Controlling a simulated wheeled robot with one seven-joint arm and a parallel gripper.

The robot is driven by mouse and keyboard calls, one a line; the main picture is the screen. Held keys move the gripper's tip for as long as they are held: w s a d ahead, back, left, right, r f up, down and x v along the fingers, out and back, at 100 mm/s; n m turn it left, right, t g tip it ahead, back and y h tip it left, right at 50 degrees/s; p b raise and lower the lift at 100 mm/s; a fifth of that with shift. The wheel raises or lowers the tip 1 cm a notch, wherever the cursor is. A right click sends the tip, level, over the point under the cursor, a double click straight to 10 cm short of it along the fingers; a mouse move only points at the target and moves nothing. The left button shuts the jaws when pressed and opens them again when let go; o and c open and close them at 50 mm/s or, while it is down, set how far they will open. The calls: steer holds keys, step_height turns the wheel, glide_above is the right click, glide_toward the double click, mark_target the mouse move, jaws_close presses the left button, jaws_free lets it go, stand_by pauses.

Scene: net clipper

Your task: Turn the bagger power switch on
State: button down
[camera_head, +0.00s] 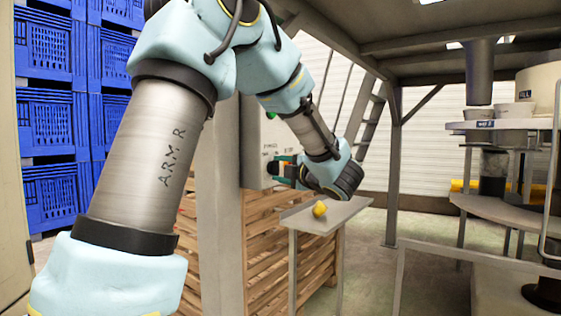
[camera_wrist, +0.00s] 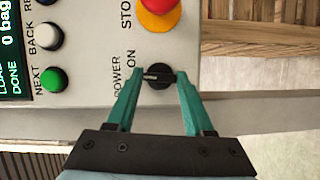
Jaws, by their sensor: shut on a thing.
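The bagger power switch (camera_wrist: 159,82) is a black round knob with a pale marker line, on the light panel (camera_wrist: 90,112) in the wrist view. The words POWER and ON are printed beside it, to its left. The marker line lies roughly level in that picture. My gripper (camera_wrist: 158,74) has teal fingers, one on each side of the knob, with their tips closed on it. In the head view my gripper (camera_head: 284,170) reaches the front of the control box (camera_head: 253,130); the switch itself is hidden there.
In the wrist view a red stop button (camera_wrist: 158,8) on a yellow base sits just above the switch. A green NEXT button (camera_wrist: 54,80) and a white BACK button (camera_wrist: 49,36) are to the left. A small table (camera_head: 325,218) with a yellow object (camera_head: 319,209) stands below my wrist.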

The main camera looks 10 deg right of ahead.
steer(key=m+p, duration=0.1)
steer(key=p, duration=0.1)
steer(key=m+g+p, duration=0.1)
steer(key=m+p, duration=0.1)
steer(key=p, duration=0.1)
steer(key=r+m+g+p, duration=0.1)
steer(key=p, duration=0.1)
steer(key=shift+d+p, duration=0.1)
steer(key=shift+p, duration=0.25)
steer(key=m+g+p, duration=0.1)
steer(key=m+p, duration=0.1)
steer(key=p, duration=0.1)
steer(key=shift+f, duration=0.15)
steer(key=shift+p, duration=0.35)
steer(key=shift+f+m, duration=0.2)
steer(key=shift+m, duration=0.1)
steer(key=shift+c, duration=1.4)
jaws_free()
steer(key=shift+w, duration=0.1)
steer(key=b+v, duration=0.1)
steer(key=v, duration=1)
steer(key=shift+b, duration=0.35)
